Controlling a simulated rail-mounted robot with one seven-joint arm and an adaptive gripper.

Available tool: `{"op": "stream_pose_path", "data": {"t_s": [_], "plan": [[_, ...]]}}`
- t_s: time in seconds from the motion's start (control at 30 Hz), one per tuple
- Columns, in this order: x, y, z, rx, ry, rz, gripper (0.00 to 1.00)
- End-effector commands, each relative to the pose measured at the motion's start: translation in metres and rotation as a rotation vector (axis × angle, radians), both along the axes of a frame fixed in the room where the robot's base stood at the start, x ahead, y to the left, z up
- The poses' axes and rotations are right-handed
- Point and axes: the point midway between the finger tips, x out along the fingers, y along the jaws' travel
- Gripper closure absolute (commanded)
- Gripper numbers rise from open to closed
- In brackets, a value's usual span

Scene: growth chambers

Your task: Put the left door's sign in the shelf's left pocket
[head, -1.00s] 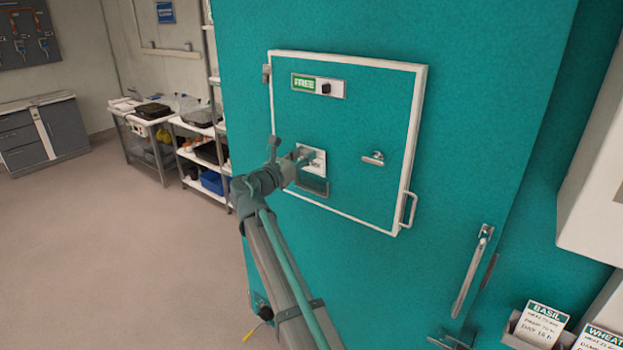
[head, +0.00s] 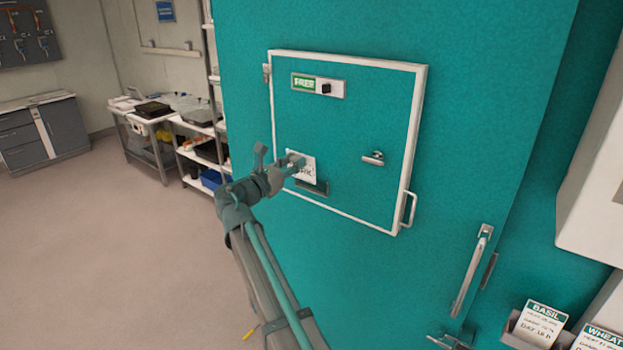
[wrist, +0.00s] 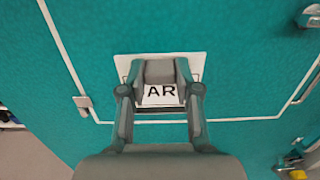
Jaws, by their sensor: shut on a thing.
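The left door's sign is a white card (head: 303,172) with dark lettering, in front of the teal door (head: 350,130) with the white frame. My gripper (head: 294,159) is shut on its upper part. In the wrist view the card (wrist: 162,99) shows the letters "AR" between my fingers (wrist: 160,80); the rest of its text is hidden. The dark holder (head: 318,189) on the door shows just below the card. I cannot tell how far the card is from the door. The shelf's left pocket is not clearly identifiable.
A "BASIL" card (head: 540,322) stands in a grey holder at the lower right, beside a "WHEAT" card (head: 597,338). The door has a latch (head: 372,158) and a side handle (head: 410,208). A long handle (head: 472,270) sticks out lower right. Open floor lies left.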

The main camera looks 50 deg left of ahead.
Motion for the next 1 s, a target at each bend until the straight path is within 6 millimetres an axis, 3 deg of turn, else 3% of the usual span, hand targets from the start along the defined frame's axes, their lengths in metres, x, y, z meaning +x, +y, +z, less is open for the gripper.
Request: {"op": "stream_pose_path", "data": {"t_s": [0.63, 1.0], "plan": [[-0.047, -0.008, -0.003, 0.000, 0.000, 0.000, 1.00], [-0.053, -0.008, -0.004, 0.000, 0.000, 0.000, 1.00]]}}
